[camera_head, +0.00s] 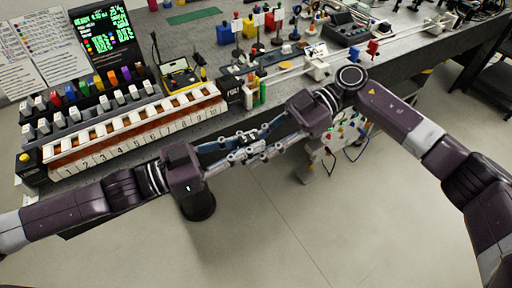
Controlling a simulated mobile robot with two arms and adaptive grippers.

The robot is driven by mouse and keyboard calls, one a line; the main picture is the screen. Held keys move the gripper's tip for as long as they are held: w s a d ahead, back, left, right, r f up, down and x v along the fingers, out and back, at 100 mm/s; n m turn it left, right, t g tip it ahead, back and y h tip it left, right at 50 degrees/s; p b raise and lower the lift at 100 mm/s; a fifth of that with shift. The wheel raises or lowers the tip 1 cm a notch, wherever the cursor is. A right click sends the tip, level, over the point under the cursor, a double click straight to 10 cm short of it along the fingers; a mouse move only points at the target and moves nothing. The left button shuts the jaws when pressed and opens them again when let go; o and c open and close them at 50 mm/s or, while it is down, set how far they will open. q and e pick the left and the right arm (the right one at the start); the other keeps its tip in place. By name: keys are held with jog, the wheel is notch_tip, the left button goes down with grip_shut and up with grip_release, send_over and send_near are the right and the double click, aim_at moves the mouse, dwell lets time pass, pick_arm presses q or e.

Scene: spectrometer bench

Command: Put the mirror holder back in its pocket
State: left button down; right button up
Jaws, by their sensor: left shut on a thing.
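My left gripper (245,153) reaches in from the left, in front of the bench. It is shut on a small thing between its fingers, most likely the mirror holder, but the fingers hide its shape. My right gripper (246,142) reaches in from the right, and its fingers overlap those of the left one in this view. I cannot tell whether it is open or touches the held thing. The long rack (139,139) with a row of numbered white slots lies along the bench's front edge. I cannot make out which pocket belongs to the holder.
The bench (205,52) carries a screen (103,31), a yellow meter (181,76), a black box (231,93) and several coloured mounts, including a blue one (224,33). A panel with cables (325,150) hangs below the front edge. The floor in front is clear.

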grip_shut()
pick_arm(q)
jog(key=c, duration=1.8)
grip_release()
